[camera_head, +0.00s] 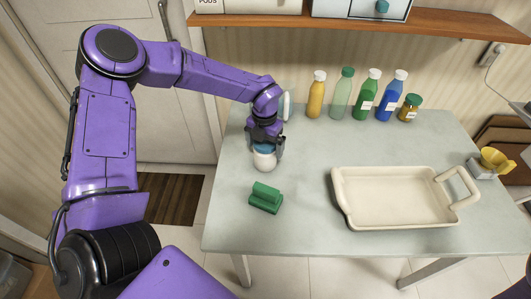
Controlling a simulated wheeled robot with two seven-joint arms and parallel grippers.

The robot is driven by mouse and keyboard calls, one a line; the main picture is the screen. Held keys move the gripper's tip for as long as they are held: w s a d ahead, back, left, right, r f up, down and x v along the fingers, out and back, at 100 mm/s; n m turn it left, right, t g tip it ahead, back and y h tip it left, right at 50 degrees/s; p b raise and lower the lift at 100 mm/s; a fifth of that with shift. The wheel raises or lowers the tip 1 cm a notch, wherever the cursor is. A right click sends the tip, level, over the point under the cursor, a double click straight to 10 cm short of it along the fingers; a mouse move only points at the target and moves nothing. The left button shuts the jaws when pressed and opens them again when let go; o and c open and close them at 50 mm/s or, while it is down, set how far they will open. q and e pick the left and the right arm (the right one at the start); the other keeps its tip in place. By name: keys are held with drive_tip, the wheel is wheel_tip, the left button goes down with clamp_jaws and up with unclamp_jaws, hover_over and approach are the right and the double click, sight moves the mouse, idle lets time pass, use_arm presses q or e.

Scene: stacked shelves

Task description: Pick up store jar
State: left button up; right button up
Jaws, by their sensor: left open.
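A small white jar (264,161) with a blue lid stands upright on the grey table (300,215), toward its left side. My left gripper (265,149) points down over this jar, its open fingers at the level of the lid. I cannot tell whether the fingers touch the lid. The gripper hides part of the jar's top. Another small jar (410,108), amber with a green lid, stands at the back right of the table. My right gripper is out of view.
Several bottles, including a yellow one (316,96) and a blue one (391,97), line the table's back. A green block-like object (265,198) lies in front of the white jar. A cream tray (343,212) fills the front right. A wooden shelf (290,20) hangs above.

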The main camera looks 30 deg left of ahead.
use_arm(q)
drive_tip(key=f, duration=0.3)
drive_tip(key=shift+w, duration=0.35)
drive_tip(key=shift+s+f, duration=0.1)
drive_tip(key=shift+s, duration=0.2)
drive_tip(key=shift+c, duration=0.3)
drive_tip(key=shift+w, duration=0.1)
drive_tip(key=c, duration=1)
